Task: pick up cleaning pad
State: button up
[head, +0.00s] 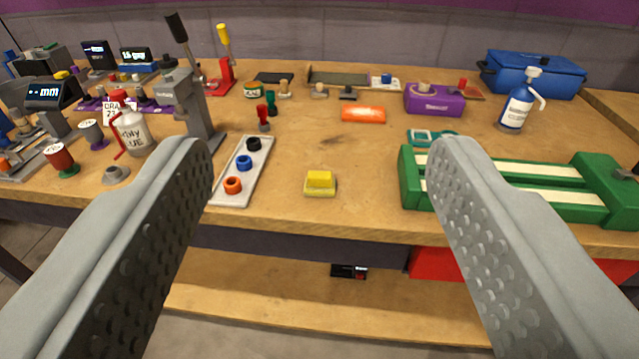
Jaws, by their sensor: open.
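A small yellow block (320,182), which looks like the cleaning pad, sits near the front edge of the wooden bench, between my fingers in the picture. Its top is a brighter yellow than its wider, paler base. My gripper (325,150) is open and empty, with one grey dimpled finger on each side of the view. The fingers appear nearer to me than the pad, and nothing touches it.
A pale tray (222,190) with several coloured rings lies left of the pad. A green clamp-like fixture (408,185) stands to the right. An orange block (363,114) lies farther back. The bench (330,150) is clear around the pad. A wooden shelf (300,308) is below.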

jog(key=w+f+g, duration=0.1)
jog(key=w+g, duration=0.7)
jog(key=w, duration=0.8)
jog(key=g, duration=0.8)
send_near(320, 174)
jog(key=f, duration=0.3)
jog(key=shift+w+a+f+m, duration=0.15)
jog(key=shift+w+m, duration=0.1)
jog(key=shift+m, duration=0.15)
jog(key=shift+w+f, duration=0.2)
jog(key=shift+f, duration=2.55)
jog(key=shift+c, duration=0.2)
jog(key=c, duration=1)
